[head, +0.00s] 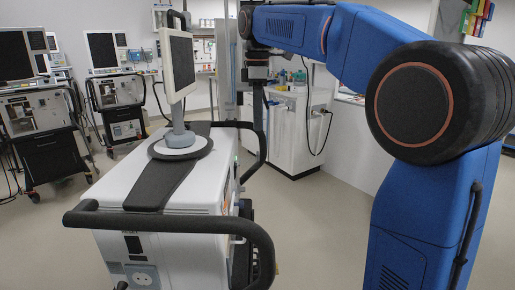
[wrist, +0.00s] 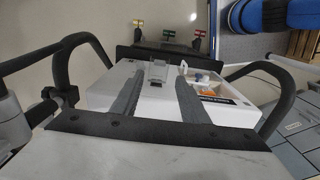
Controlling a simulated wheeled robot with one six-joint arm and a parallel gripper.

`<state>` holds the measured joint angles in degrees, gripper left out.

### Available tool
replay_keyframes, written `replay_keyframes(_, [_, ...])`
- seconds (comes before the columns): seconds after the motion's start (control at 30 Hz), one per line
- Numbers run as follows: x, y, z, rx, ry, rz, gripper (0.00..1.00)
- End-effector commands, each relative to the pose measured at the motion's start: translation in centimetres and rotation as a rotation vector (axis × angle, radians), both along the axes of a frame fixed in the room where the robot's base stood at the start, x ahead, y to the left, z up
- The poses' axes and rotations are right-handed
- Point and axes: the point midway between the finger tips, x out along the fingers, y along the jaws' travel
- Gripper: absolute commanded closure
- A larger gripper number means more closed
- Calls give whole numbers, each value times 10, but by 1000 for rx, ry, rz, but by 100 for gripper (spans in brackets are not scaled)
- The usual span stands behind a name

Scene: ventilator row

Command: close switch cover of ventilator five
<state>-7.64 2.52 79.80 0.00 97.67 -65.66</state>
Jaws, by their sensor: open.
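A ventilator with a white housing (head: 190,225) and a screen on top stands close in front in the head view. In the wrist view a white panel (wrist: 105,95) shows below my gripper (wrist: 157,80). A small clear cover (wrist: 155,70) stands up near the panel's far edge, between and just beyond the fingertips. I cannot tell whether they touch it. My gripper is open, with two dark fingers apart and nothing seen held. In the head view the fingers are hidden behind the ventilator. No number is readable to show which ventilator is five.
A recess with an orange part (wrist: 208,94) and a dark label lies right of the fingers. Black handle bars (wrist: 85,50) flank the panel. More ventilators (head: 112,80) stand at the back left. A white cabinet (head: 297,130) stands behind. The floor at left front is clear.

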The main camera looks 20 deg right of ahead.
Motion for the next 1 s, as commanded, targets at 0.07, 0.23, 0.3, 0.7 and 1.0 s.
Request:
replay_keyframes(0.07, [-1, 0, -15, 0, 2, 0, 59])
replay_keyframes(0.23, [-1, 0, -46, 0, 3, 0, 59])
replay_keyframes(0.3, [0, 0, -57, 0, 2, 0, 59])
replay_keyframes(0.7, [0, 0, -97, 0, 0, -1, 59])
replay_keyframes(1.0, [0, 0, -99, 0, 0, -1, 59])
